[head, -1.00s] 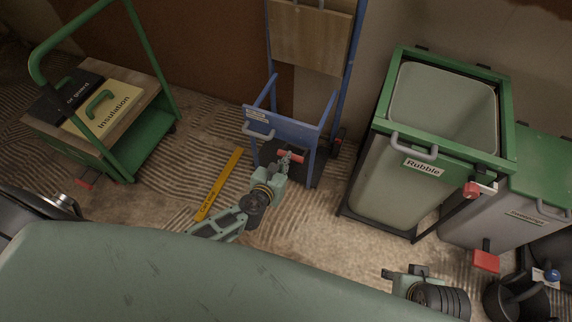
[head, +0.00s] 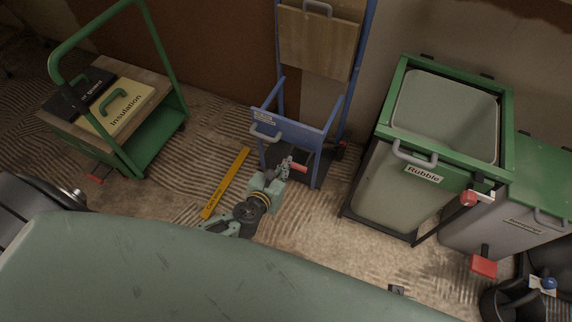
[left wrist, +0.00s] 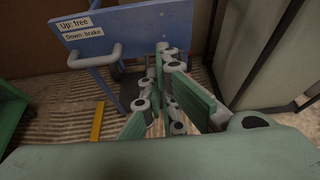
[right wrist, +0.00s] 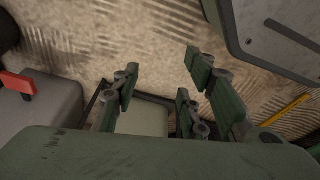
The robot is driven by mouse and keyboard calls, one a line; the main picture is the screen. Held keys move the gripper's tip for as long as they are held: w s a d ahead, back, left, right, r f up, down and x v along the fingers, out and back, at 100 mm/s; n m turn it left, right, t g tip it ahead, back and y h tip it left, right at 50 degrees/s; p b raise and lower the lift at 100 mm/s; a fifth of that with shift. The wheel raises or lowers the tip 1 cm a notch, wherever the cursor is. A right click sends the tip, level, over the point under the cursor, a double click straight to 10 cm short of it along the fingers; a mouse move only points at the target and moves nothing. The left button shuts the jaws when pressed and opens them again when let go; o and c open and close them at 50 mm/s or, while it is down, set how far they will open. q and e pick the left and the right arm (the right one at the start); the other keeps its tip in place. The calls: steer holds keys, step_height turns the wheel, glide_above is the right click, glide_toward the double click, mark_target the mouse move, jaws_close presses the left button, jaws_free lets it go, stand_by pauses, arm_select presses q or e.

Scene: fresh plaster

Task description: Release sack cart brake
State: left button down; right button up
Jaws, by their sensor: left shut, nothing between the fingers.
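The blue sack cart (head: 290,130) stands upright against the wall. Its label shows in the left wrist view and reads "Up: free, Down: brake" (left wrist: 82,28). A grey handle (head: 265,133) sticks out of its front panel. A red brake lever (head: 299,168) shows low behind the panel's lower edge, partly covered by my left gripper. My left gripper (head: 287,163) is shut and empty, its fingertips at the left part of the lever; contact cannot be told. In the left wrist view the fingers (left wrist: 165,60) hide the lever. My right gripper (right wrist: 160,80) is open and empty, away from the cart.
A green trolley (head: 150,140) with insulation packs stands left.

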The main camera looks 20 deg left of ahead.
arm_select(q)
steer(key=shift+s+r+p, duration=0.55)
steer(key=shift+s+r, duration=0.4)
steer(key=shift+r, duration=0.3)
arm_select(e)
steer(key=shift+s+d+f, duration=0.1)
steer(key=shift+s+f, duration=0.35)
steer(key=shift+f, duration=0.25)
steer(key=shift+s+d+f, duration=0.1)
steer(key=shift+s+f, duration=0.4)
steer(key=shift+f, duration=0.25)
steer(key=shift+s+f, duration=0.45)
steer(key=shift+f, duration=0.25)
